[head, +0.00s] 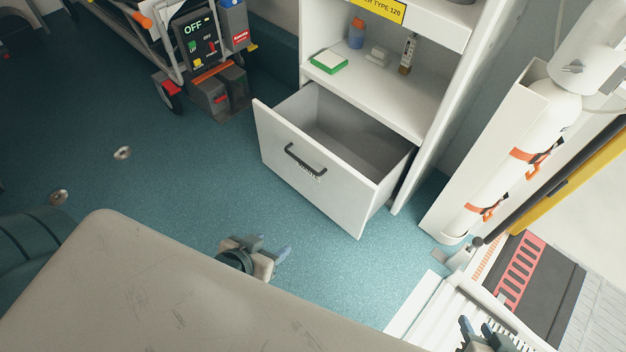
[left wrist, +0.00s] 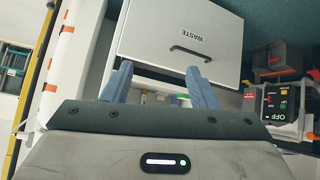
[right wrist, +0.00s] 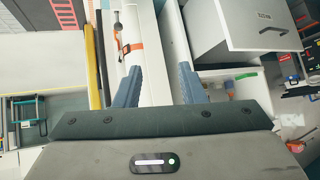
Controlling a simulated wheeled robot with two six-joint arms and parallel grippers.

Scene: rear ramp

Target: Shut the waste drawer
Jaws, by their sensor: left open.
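The waste drawer (head: 318,175) is a white drawer at the bottom of a white cabinet, pulled well out, with its empty grey inside showing. Its front has a dark bar handle (head: 304,162). In the left wrist view the drawer front (left wrist: 150,40) carries a "WASTE" label and the handle. My left gripper (head: 270,248) is open and empty, in front of the drawer and apart from it. My right gripper (head: 477,325) is at the lower right, away from the drawer. Its fingers stand apart with nothing between them in the right wrist view (right wrist: 158,68).
The cabinet shelf (head: 385,95) above the drawer holds a green-and-white box (head: 329,62) and bottles. A wheeled frame with devices (head: 205,65) stands at the back left. A strapped white cylinder (head: 520,150) stands at the right. Blue floor (head: 180,165) is clear left of the drawer.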

